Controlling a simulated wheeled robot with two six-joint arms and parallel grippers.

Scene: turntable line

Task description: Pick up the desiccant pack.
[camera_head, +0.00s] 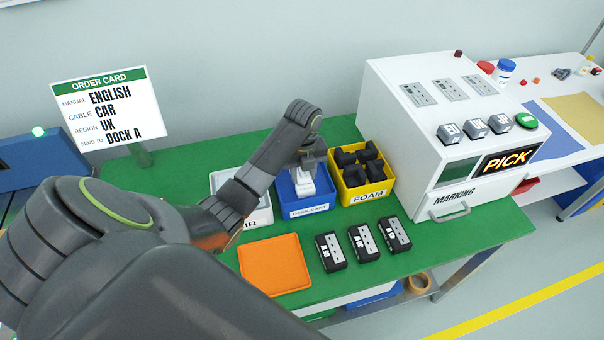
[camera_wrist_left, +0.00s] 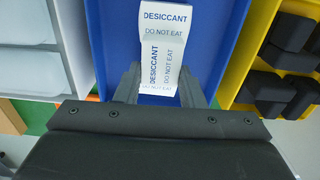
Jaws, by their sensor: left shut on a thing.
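My left gripper (camera_head: 313,158) reaches down over the blue bin marked DESICCANT (camera_head: 310,209). It is shut on a white desiccant pack (camera_head: 304,184). In the left wrist view the pack (camera_wrist_left: 164,45) shows between the fingers, with blue DESICCANT, DO NOT EAT print running in two directions. I cannot tell whether this is one pack or two overlapping. The blue bin (camera_wrist_left: 112,30) lies behind it, and its visible floor is bare. I cannot tell whether the pack is clear of the bin floor. My right gripper is not in view.
A yellow FOAM bin (camera_head: 369,195) with black foam pieces stands close on the right, and a grey-white bin (camera_head: 262,215) on the left. An orange tray (camera_head: 274,265) and three black-and-white devices (camera_head: 363,242) lie in front. The white marking machine (camera_head: 400,120) stands at the right.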

